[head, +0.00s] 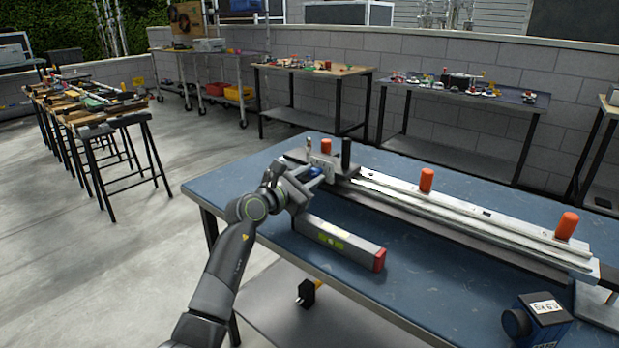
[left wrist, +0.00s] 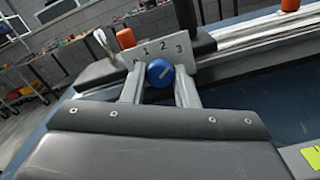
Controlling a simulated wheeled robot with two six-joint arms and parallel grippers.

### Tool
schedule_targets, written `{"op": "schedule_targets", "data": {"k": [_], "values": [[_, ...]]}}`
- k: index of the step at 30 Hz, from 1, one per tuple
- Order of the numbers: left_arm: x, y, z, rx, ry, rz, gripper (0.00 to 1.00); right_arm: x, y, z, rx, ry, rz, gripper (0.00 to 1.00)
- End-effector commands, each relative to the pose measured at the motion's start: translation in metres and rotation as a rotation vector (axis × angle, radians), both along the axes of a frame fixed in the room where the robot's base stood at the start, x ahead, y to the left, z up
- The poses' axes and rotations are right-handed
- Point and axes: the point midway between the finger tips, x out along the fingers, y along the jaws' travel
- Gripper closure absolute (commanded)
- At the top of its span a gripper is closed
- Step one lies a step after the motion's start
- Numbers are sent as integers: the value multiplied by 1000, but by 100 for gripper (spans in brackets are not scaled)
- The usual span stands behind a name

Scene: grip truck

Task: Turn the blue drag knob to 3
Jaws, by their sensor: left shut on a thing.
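In the head view my left gripper (head: 306,180) reaches the left end of the long silver rail (head: 470,212). I cannot make out a pointer on the knob. My right gripper is not in view.
A black post (head: 346,154) and orange handles (head: 426,180) stand up along the rail. A grey bar with a red end (head: 340,241) lies just right of my left gripper. A dark blue box (head: 538,318) is at the front right. The blue table's front middle is clear.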

Motion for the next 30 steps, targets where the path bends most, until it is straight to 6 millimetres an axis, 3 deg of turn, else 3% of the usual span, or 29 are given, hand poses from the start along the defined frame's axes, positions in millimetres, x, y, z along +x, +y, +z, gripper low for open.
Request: {"op": "schedule_targets", "data": {"k": [2,3,4,17,30], "values": [[0,0,-2,1,3,0,96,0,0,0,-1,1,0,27],[0,0,-2,1,3,0,69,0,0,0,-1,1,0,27],[0,0,-1,1,3,0,65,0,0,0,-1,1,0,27],[-5,5,0,0,0,1,65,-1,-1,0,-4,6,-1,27],[-60,45,0,0,1,3,65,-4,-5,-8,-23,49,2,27]]}}
